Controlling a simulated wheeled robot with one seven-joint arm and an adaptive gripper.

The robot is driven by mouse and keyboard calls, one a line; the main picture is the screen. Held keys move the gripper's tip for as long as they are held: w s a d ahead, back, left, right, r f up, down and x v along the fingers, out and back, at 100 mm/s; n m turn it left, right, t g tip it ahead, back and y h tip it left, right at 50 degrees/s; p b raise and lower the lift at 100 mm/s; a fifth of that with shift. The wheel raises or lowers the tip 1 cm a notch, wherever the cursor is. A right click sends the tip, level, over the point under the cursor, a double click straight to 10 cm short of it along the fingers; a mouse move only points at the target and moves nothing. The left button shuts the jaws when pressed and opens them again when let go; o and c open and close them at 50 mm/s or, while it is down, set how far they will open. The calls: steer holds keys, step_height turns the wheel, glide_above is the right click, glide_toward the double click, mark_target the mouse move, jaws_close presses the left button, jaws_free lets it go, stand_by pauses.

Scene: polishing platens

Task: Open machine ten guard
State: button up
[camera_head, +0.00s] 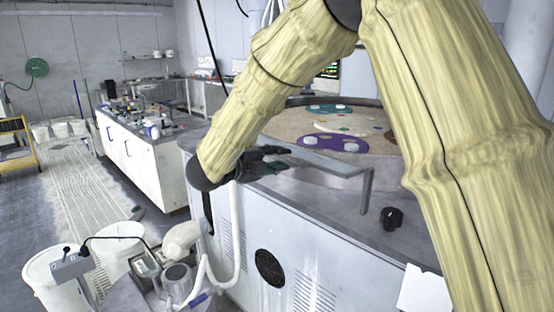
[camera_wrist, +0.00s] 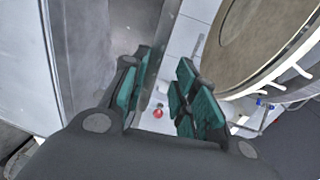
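The machine (camera_head: 330,235) is a large grey-white cabinet with a round platen top (camera_head: 295,122). A flat grey bar-like panel (camera_head: 325,160) with a leg bent down at its right end stands along the near edge of the top; it may be the guard, and I cannot read a machine number. My gripper (camera_head: 272,159) is at the left end of this panel, and I cannot tell whether it touches. In the wrist view my gripper (camera_wrist: 160,88) has its teal-padded fingers apart, with nothing clearly between them. My arm hides part of the machine.
Purple (camera_head: 336,142) and green (camera_head: 327,108) discs lie on the platen. A black knob (camera_head: 392,218) sits at the front edge. White buckets (camera_head: 50,278) and hoses stand at lower left. A white bench (camera_head: 140,158) stands behind, with open floor (camera_head: 70,180) to its left.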

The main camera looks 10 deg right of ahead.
stand_by(0.3)
steer(key=v, duration=1.2)
